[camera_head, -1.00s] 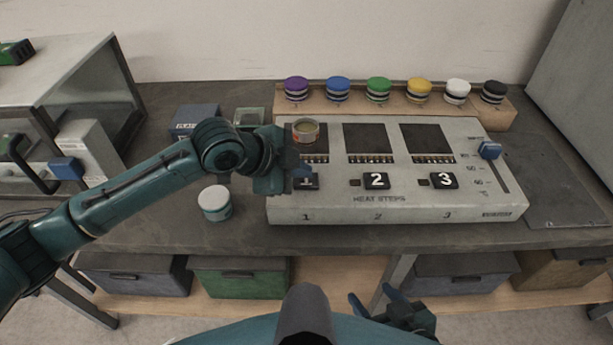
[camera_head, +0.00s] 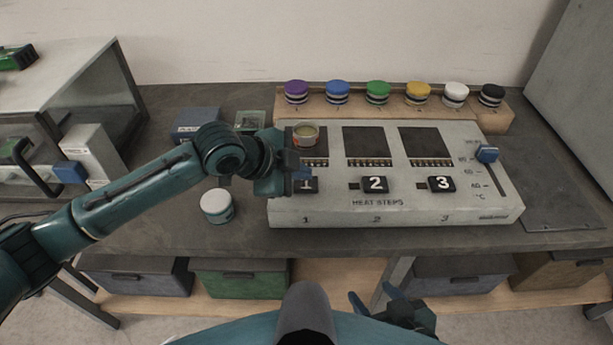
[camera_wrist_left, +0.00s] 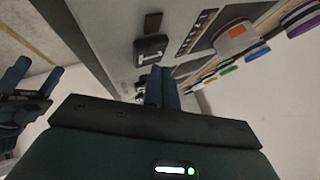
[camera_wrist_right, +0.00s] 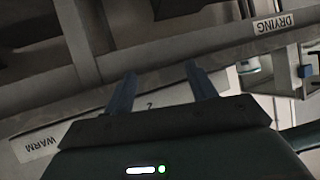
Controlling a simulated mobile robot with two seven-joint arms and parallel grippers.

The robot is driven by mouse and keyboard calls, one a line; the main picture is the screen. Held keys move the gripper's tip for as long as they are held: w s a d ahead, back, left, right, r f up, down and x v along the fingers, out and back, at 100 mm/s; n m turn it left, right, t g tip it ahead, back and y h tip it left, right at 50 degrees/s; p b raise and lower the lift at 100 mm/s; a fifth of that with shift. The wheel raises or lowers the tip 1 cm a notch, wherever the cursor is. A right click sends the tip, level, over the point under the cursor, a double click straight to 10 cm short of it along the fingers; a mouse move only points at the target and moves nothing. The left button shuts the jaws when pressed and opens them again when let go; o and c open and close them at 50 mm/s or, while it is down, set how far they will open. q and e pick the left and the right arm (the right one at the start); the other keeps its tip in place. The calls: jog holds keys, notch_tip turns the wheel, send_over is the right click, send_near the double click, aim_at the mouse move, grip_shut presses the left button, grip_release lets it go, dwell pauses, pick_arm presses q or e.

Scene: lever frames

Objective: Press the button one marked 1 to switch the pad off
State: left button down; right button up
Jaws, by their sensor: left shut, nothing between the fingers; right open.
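The grey heat panel (camera_head: 400,214) lies on the bench with black buttons marked 1, 2 and 3 along its front. Button 1 (camera_head: 309,187) is partly hidden by my left gripper (camera_head: 303,174), which is shut and empty just over it. In the left wrist view the shut fingers (camera_wrist_left: 158,72) point at the panel beside a black button (camera_wrist_left: 151,47), which looks like button 1. I cannot tell whether they touch it. An open tin (camera_head: 305,134) stands on the pad behind button 1. My right gripper (camera_head: 375,302) is open and empty, low in front of the bench.
Button 2 (camera_head: 375,184) and button 3 (camera_head: 441,184) are uncovered. A blue slider (camera_head: 487,153) is at the panel's right. A white-lidded jar (camera_head: 216,206) stands left of the panel. Several colour-lidded jars stand in a wooden rack (camera_head: 400,106) behind it.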

aim_at(301, 185)
pick_arm(q)
jog(key=shift+r, duration=0.15)
pick_arm(e)
jog(key=shift+r, duration=0.2)
pick_arm(q)
jog(key=shift+r+p, duration=0.7)
jog(key=shift+r, duration=0.05)
notch_tip(301, 185, up, 2)
jog(key=p, duration=0.2)
jog(key=shift+r+p, duration=0.25)
jog(key=shift+p, duration=0.05)
jog(key=shift+r+p, duration=0.8)
jog(key=shift+r, duration=0.2)
pick_arm(e)
jog(key=shift+s+d+r+g+h, duration=0.1)
jog(key=shift+s+d+g+h, duration=0.2)
jog(key=shift+d, duration=0.3)
jog(key=shift+s+d+g+h, duration=0.1)
jog(key=shift+d+g+h, duration=0.1)
jog(key=shift+d+h, duration=0.3)
